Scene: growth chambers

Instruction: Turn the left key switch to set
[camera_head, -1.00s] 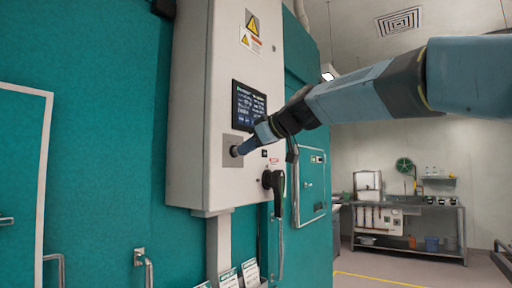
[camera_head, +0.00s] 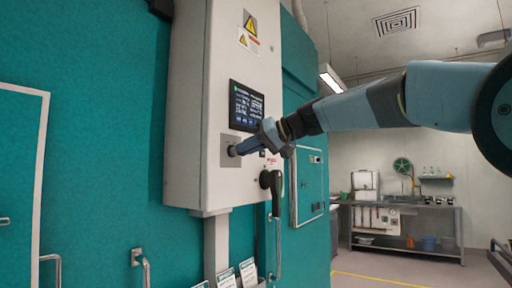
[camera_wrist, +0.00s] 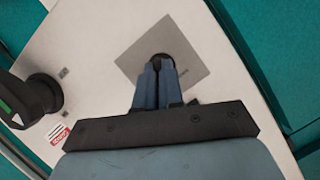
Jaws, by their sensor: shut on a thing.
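The left key switch (camera_head: 232,151) sits on a grey square plate (camera_head: 228,160) on the white control cabinet, below the screen. My gripper (camera_head: 240,149) reaches it from the right, with its fingertips at the switch. In the wrist view my gripper (camera_wrist: 160,66) is shut on the switch, and its blue fingers lie close together. The plate (camera_wrist: 190,62) looks tilted in that view. The dark round switch (camera_wrist: 158,58) shows only in part behind the fingertips. Its key and pointer position are hidden.
A black rotary handle (camera_head: 273,187) sticks out of the cabinet below and right of my gripper. A lit screen (camera_head: 246,106) is just above. Document holders (camera_head: 238,276) hang below the cabinet. The floor at the right is open before a workbench (camera_head: 405,220).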

